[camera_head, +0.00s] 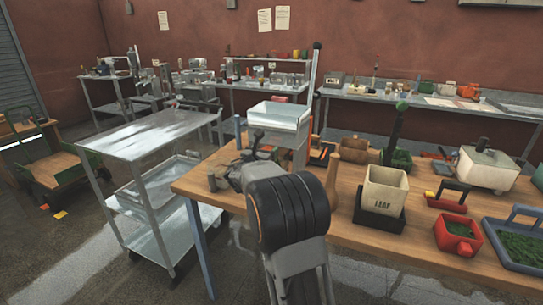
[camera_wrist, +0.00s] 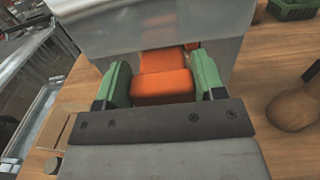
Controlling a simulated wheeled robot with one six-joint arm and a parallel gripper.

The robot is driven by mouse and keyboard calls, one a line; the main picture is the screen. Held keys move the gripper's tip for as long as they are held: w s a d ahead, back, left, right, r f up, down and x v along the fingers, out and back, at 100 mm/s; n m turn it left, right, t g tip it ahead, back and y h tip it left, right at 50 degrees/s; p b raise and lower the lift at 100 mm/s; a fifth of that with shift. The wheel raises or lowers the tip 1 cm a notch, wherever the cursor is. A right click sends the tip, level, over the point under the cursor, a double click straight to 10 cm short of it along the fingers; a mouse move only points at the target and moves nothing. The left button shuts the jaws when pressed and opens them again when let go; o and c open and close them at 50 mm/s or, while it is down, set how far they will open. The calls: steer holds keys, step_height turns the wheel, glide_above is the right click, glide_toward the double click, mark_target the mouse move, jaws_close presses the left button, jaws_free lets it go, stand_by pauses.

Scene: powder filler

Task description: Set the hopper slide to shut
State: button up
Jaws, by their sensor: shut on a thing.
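The hopper (camera_head: 280,115) is a pale metal box with an open top, standing at the far left part of the wooden workbench. In the wrist view its grey wall (camera_wrist: 215,25) fills the top of the picture. The orange slide (camera_wrist: 162,86) sticks out from under this wall toward me. My gripper (camera_wrist: 163,78) has green fingers, one on each side of the orange slide's block, and is shut on it. In the head view my own arm hides the slide and the fingers. How far in the slide sits cannot be told.
The wooden workbench (camera_head: 345,228) also bears a cream bin (camera_head: 385,190), a red scoop box (camera_head: 457,236) and a blue-grey tray (camera_head: 515,258) of green stuff on the right. A metal cart (camera_head: 150,140) stands left of the bench. A brown, round-ended object (camera_wrist: 290,110) lies right of my gripper.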

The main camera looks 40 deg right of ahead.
steer(key=shift+r, duration=0.15)
steer(key=o, duration=0.8)
steer(key=shift+o, duration=1)
steer(key=shift+w+d, duration=0.1)
steer(key=shift+d, duration=0.05)
steer(key=shift+o, duration=1.4)
steer(key=b+v, duration=0.1)
steer(key=v, duration=1.3)
steer(key=shift+b, duration=0.3)
steer(key=shift+w, duration=0.1)
